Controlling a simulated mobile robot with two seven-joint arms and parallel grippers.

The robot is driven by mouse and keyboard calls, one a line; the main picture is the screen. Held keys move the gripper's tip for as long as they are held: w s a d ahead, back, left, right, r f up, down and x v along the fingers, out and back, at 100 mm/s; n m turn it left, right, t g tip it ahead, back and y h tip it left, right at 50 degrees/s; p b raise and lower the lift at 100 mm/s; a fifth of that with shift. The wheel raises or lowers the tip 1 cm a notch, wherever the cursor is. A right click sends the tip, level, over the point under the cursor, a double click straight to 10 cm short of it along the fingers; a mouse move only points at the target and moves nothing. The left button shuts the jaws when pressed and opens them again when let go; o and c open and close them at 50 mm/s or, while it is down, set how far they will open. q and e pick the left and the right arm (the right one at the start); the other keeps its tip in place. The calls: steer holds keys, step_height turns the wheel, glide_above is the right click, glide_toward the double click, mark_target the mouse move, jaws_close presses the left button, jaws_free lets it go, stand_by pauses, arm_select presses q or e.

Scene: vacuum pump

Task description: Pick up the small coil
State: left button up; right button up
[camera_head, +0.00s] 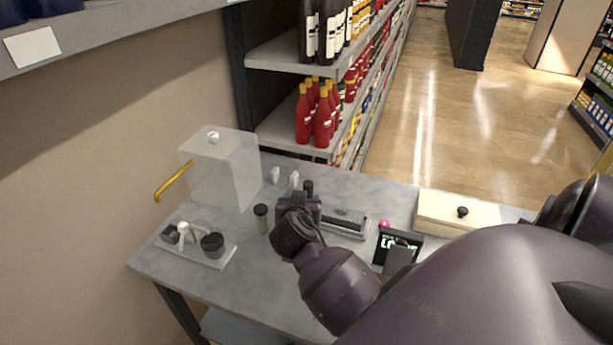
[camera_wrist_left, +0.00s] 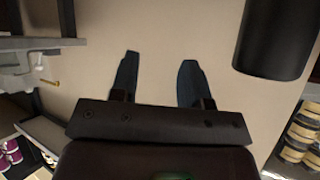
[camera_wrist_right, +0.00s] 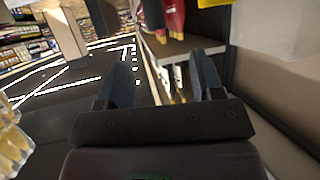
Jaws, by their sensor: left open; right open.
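I cannot pick out the small coil with certainty in any view. In the head view, the grey worktable (camera_head: 255,285) carries several small items, and my dark arm hides part of its middle and right. My left gripper (camera_wrist_left: 160,58) is open and empty in the left wrist view, with the beige wall beyond its fingers. My right gripper (camera_wrist_right: 161,60) is open and empty in the right wrist view, with shelving and floor beyond. Neither gripper touches anything in these views.
A white tray (camera_head: 213,261) holds small parts. A ridged grey device (camera_head: 345,221), black display (camera_head: 397,243) and cream box (camera_head: 440,212) are farther right. Red bottles (camera_head: 322,115) fill shelving behind.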

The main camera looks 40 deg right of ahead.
mark_target(308, 188)
steer(key=shift+h, duration=0.3)
steer(key=x, duration=0.5)
steer(key=shift+s+d+r, duration=0.1)
steer(key=shift+d+r, duration=0.1)
steer(key=shift+d, duration=0.05)
steer(key=shift+f+p+x, duration=0.2)
steer(key=shift+p+x, duration=0.2)
steer(key=shift+x, duration=1.15)
steer(key=shift+f+p+x, duration=0.2)
steer(key=shift+p+x, duration=0.2)
steer(key=shift+x, duration=1.1)
steer(key=shift+s+a, duration=0.1)
jaws_close()
